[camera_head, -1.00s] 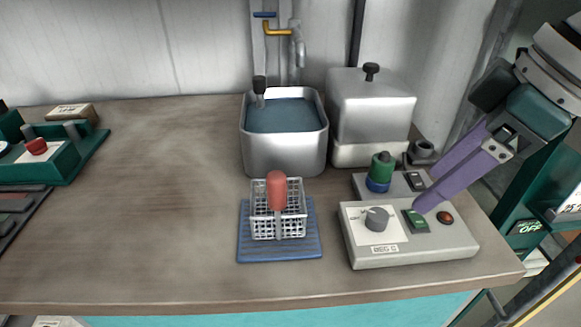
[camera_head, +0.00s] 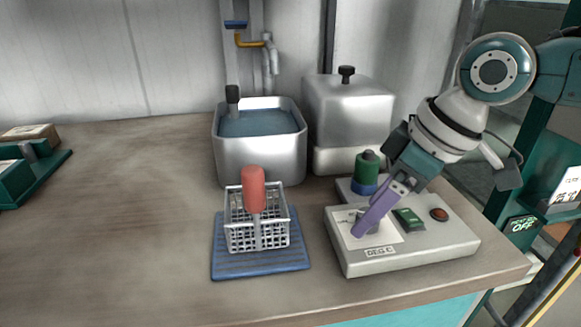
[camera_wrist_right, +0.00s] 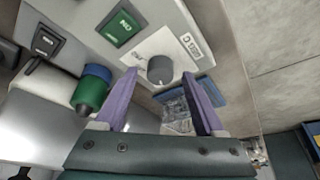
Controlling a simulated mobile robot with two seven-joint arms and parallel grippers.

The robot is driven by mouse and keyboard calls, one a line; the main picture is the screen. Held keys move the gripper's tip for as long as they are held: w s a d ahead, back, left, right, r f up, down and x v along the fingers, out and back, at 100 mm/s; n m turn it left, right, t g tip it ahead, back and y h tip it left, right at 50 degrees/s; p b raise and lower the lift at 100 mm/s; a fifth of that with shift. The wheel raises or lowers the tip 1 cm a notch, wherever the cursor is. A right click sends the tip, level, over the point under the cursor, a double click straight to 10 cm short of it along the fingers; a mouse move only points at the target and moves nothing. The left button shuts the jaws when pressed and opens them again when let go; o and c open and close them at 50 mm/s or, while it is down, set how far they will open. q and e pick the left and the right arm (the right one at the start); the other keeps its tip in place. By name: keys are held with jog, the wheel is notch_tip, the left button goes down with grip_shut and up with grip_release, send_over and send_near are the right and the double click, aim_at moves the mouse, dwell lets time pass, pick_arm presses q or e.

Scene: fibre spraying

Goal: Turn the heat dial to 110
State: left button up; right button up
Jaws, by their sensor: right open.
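The grey heat dial (camera_wrist_right: 160,69) sits on a white scale plate on the light grey control box (camera_head: 430,250), which has a "DEG C" label (camera_head: 380,252). In the head view my right gripper (camera_head: 358,233) reaches down over the dial, and a purple finger hides most of it. In the right wrist view the gripper (camera_wrist_right: 160,73) is open, with one finger on each side of the dial. I cannot tell whether the fingers touch it. The scale numbers are too small to read. My left gripper is not in view.
A green switch (camera_head: 408,218) and a red button (camera_head: 439,214) are beside the dial. A green and blue knob (camera_head: 367,172) stands behind the box. A wire basket (camera_head: 240,235) with a red handle stands on a blue mat to the left. A water bath (camera_head: 262,155) is behind it.

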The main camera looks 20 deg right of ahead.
jog(key=shift+f, duration=0.1)
grip_shut()
dwell(0.6)
